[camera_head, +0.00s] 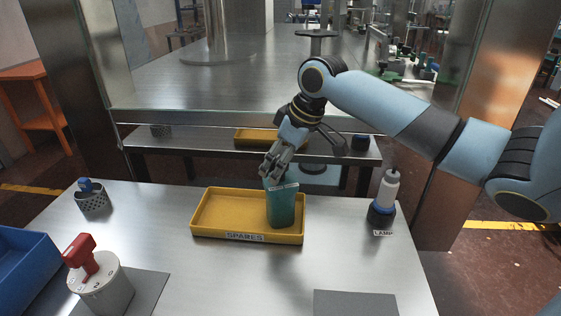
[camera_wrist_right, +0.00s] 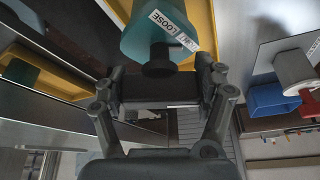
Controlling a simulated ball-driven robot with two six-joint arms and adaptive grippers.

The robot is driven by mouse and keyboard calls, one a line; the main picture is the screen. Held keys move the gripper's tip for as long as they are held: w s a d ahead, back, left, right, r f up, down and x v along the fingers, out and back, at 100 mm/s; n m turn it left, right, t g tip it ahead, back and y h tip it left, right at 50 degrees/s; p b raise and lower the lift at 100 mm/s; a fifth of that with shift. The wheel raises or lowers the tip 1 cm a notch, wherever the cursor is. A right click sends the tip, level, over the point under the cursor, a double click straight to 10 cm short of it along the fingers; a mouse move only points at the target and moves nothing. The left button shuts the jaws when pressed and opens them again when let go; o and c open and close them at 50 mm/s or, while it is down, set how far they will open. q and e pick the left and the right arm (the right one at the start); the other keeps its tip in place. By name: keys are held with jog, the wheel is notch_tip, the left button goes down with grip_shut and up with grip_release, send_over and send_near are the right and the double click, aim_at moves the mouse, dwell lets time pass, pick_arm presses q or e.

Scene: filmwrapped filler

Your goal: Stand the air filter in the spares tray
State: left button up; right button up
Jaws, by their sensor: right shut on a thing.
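The air filter, a teal block-like body (camera_head: 282,206) with a pale label strip near its top, is upright over the right part of the yellow spares tray (camera_head: 212,232). Its lower end appears inside the tray; I cannot tell whether it touches the floor. My right gripper (camera_head: 276,172) is shut on its top end. In the right wrist view the teal filter (camera_wrist_right: 150,28) bears a label reading "LOOSE", and its dark neck lies between the fingers of my right gripper (camera_wrist_right: 162,78). My left gripper is out of view.
A lamp-labelled holder with a white bottle (camera_head: 388,192) stands right of the tray. A grey mesh cup (camera_head: 93,203), a round pot with a red handle (camera_head: 102,292) and a blue bin (camera_head: 22,262) are at left. The tray's left part is empty.

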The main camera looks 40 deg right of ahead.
jog(key=o, duration=1.8)
jog(key=v, duration=1.2)
jog(key=shift+p, duration=0.35)
jog(key=shift+r, duration=0.1)
